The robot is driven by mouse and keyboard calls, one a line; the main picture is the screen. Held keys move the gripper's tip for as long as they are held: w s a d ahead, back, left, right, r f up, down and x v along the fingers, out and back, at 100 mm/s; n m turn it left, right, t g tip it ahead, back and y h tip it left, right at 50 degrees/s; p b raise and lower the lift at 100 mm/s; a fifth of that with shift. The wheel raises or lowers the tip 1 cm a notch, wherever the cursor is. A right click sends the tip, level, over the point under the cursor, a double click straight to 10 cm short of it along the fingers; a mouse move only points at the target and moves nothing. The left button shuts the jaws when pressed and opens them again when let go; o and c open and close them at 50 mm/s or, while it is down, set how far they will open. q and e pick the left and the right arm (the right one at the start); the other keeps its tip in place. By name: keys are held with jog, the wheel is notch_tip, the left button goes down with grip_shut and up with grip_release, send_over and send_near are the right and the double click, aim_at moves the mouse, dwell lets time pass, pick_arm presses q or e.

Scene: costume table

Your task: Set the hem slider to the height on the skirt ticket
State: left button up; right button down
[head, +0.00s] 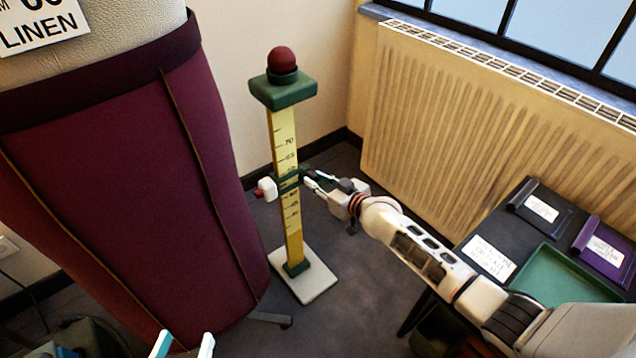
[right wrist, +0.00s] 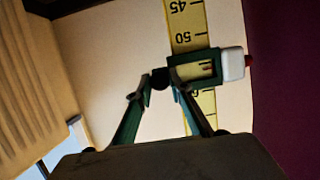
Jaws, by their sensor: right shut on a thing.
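The hem marker is an upright yellow scale (head: 285,140) with black marks and a red ball on top. Its green slider (head: 284,182) has a white knob (head: 266,189) on the left side. My right gripper (head: 308,182) is shut on the slider's right side. In the right wrist view the slider (right wrist: 207,66) has its window over marks between 50 and about 60; the exact reading is unclear. The skirt ticket (head: 35,28) reads LINEN; its number is cut off at the frame's top and looks like 60. My left gripper (head: 184,345) is open and empty at the bottom edge.
A maroon skirt (head: 120,170) on a dress form stands left of the marker. The marker's white base (head: 305,280) is on the floor. A dark table (head: 468,222) with cards and a green tray (head: 545,275) is at right. A radiator (head: 460,130) lines the wall.

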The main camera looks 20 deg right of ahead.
jog(key=shift+r, duration=0.1)
jog(key=shift+w+r+p, duration=0.15)
jog(key=shift+r+p, duration=0.3)
jog(key=shift+r, duration=0.35)
pick_arm(q)
jog(key=shift+t, duration=0.6)
jog(key=r, duration=0.2)
jog(key=w+r+p, duration=0.1)
jog(key=r, duration=0.2)
jog(key=shift+r, duration=0.2)
pick_arm(e)
notch_tip(320, 180, up, 2)
jog(key=shift+r, duration=0.15)
jog(key=c, duration=1.7)
grip_release()
jog(key=shift+s, duration=0.2)
jog(key=v, duration=1.2)
